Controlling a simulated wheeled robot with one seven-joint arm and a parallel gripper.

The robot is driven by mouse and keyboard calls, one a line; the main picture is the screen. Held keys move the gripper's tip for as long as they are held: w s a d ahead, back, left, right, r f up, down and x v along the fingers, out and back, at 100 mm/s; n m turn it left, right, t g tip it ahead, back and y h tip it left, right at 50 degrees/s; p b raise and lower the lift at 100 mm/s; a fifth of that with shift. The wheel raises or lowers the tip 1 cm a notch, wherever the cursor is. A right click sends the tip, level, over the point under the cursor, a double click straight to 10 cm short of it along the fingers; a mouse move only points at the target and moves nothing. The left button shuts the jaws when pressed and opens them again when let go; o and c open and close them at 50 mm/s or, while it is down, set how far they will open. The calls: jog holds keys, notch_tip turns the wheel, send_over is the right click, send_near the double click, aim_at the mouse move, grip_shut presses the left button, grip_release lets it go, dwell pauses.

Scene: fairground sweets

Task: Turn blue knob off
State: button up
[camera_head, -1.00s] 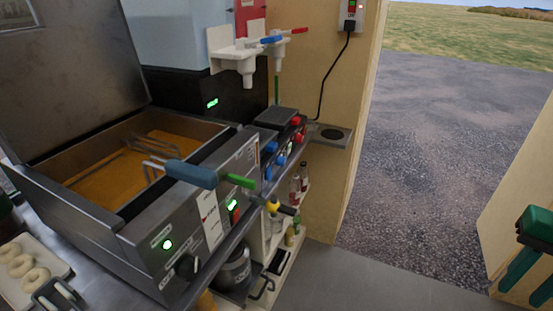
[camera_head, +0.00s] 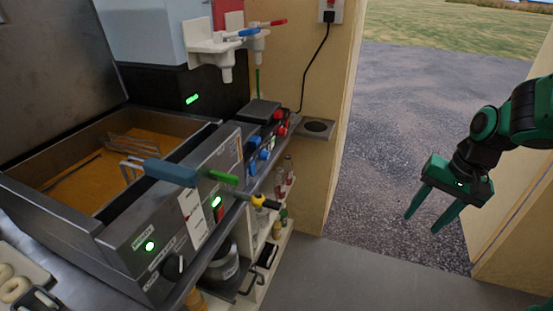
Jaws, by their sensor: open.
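Two blue knobs sit one above the other on the front panel of a small dark appliance beyond the fryer, the upper blue knob (camera_head: 254,142) and the lower blue knob (camera_head: 265,155). I cannot tell which one is meant or how either is turned. Red knobs (camera_head: 280,122) sit beside them on the right. My green gripper (camera_head: 422,223) is at the right of the view, fingers apart and pointing down, with nothing between them. It is well to the right of the knobs, over the doorway ground.
A fryer (camera_head: 70,225) with an open lid fills the left; its blue handle (camera_head: 170,172) juts toward the panel. A rail (camera_head: 232,217) runs along the counter front. White taps (camera_head: 213,50) hang above the knobs. Bottles (camera_head: 282,180) stand on shelves below. Floor in front is clear.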

jog(key=w+a+f+y, duration=0.3)
jog(key=w+a+f, duration=0.2)
jog(key=w+a, duration=0.35)
jog(key=m+t+y, duration=0.5)
jog(key=m+y, duration=0.5)
jog(key=y, duration=0.2)
send_near(268, 156)
jog(key=x, duration=0.8)
jog(key=shift+w, duration=0.1)
